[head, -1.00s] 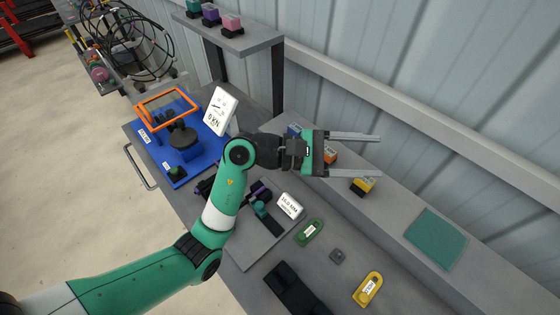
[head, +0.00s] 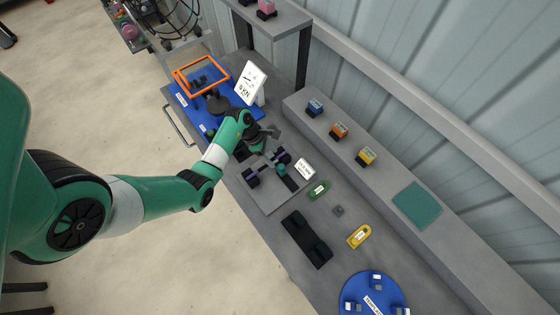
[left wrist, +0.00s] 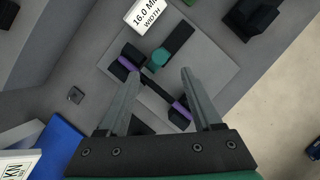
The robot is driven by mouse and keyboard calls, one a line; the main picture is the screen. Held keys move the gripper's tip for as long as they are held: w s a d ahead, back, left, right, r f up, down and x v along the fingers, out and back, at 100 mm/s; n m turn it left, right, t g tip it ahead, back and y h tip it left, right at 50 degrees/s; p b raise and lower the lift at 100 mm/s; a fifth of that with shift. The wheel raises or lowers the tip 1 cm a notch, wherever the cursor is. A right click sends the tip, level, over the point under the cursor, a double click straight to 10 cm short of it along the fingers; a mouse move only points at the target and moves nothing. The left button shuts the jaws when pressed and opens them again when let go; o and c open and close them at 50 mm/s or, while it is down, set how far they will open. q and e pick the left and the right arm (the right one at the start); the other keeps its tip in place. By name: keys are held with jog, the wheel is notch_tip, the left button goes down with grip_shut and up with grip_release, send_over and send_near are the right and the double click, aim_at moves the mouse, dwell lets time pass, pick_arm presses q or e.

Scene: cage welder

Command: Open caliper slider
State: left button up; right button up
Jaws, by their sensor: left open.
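The caliper (head: 266,170) lies on a grey plate (head: 268,200) on the bench. It has a dark beam, two dark blocks with purple faces standing apart, and a teal knob (head: 281,170). In the left wrist view the teal knob (left wrist: 157,60) sits beside the upper purple-faced block (left wrist: 128,62), and the other purple-faced block (left wrist: 181,110) is lower right. My left gripper (head: 272,142) is open and empty over the plate's far edge. In the left wrist view its fingers (left wrist: 158,76) point toward the caliper, with the beam showing between them. My right gripper is not visible.
A white width sign (head: 305,168) stands beside the plate. A blue base with an orange frame (head: 202,75) and a white force card (head: 250,83) stand at the back left. Green (head: 318,190) and yellow (head: 359,236) tags and a black holder (head: 306,239) lie nearer.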

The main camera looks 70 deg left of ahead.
aim_at(281, 166)
pick_arm(q)
jog(key=b+x, duration=0.2)
jog(key=x, duration=0.6)
grip_shut()
jog(key=shift+w, duration=0.1)
dwell(1.0)
